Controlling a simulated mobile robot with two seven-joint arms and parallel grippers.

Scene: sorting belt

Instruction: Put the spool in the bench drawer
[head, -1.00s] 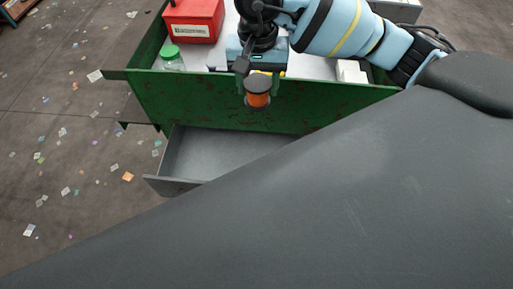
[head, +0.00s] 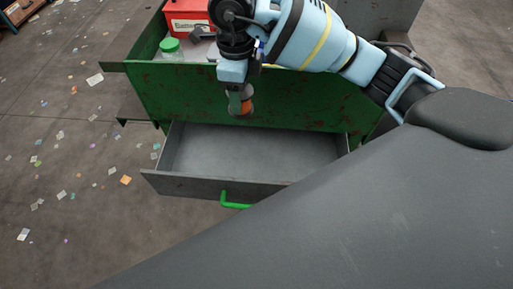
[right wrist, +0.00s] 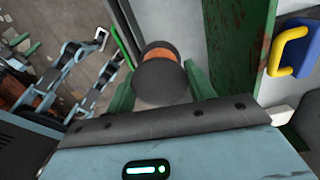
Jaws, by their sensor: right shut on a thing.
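The spool (head: 246,104), orange-brown with dark flanges, is held by my right gripper (head: 240,98), in front of the bench's green side and above the back part of the drawer. In the right wrist view the spool (right wrist: 160,72) sits between the green fingers of my right gripper (right wrist: 160,88), which is shut on it. The bench drawer (head: 255,150) is pulled out, grey inside, and the part of it in view is empty. Its green handle (head: 234,205) shows at the front. My dark body hides the drawer's right front corner. My left gripper is not in view.
The green bench (head: 190,98) carries a red box (head: 188,16) and a green-lidded jar (head: 170,48). A blue and yellow object (right wrist: 290,50) shows at the right of the right wrist view. Scraps litter the floor (head: 80,190) left of the bench.

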